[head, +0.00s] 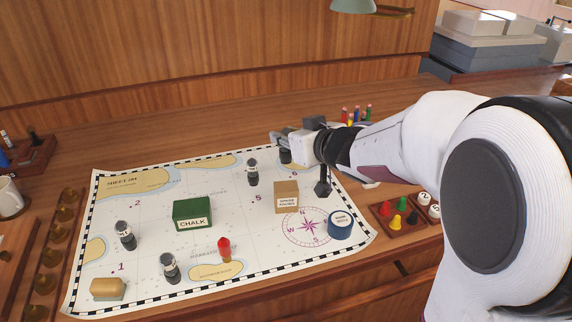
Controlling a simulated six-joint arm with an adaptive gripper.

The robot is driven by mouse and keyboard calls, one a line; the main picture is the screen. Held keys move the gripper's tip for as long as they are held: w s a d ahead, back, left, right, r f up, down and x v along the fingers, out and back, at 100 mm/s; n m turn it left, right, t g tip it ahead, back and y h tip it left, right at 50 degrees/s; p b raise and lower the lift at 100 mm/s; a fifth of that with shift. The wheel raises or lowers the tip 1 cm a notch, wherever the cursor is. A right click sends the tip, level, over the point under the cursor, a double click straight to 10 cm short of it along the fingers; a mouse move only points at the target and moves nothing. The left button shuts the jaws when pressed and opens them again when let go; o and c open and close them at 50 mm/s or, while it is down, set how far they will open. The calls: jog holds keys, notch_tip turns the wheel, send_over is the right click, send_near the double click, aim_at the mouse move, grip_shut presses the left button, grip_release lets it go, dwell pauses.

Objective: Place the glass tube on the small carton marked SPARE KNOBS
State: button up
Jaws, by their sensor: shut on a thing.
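The small tan carton (286,203) marked SPARE KNOBS stands upright on the chart, right of its middle, with nothing on its top. My gripper (302,165) is above and behind the carton, reaching in from the right. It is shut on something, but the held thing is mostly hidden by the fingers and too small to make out. I cannot clearly pick out the glass tube. A dark-topped piece (285,156) shows just under the gripper's left side; I cannot tell whether it is held or stands behind.
The chart (150,210) carries a green CHALK box (192,212), a red piece (224,250), several dark-capped cylinders (252,174) and a tan-topped block (108,289). A blue round tin (340,225) stands right of the carton. A tray (385,212) of coloured pegs is further right.

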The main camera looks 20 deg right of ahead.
aim_at(286, 162)
jog(key=shift+f, duration=1.95)
jog(key=shift+f, duration=1.85)
jog(key=shift+f, duration=0.1)
jog(key=o, duration=1.1)
jog(key=shift+v, duration=6.05)
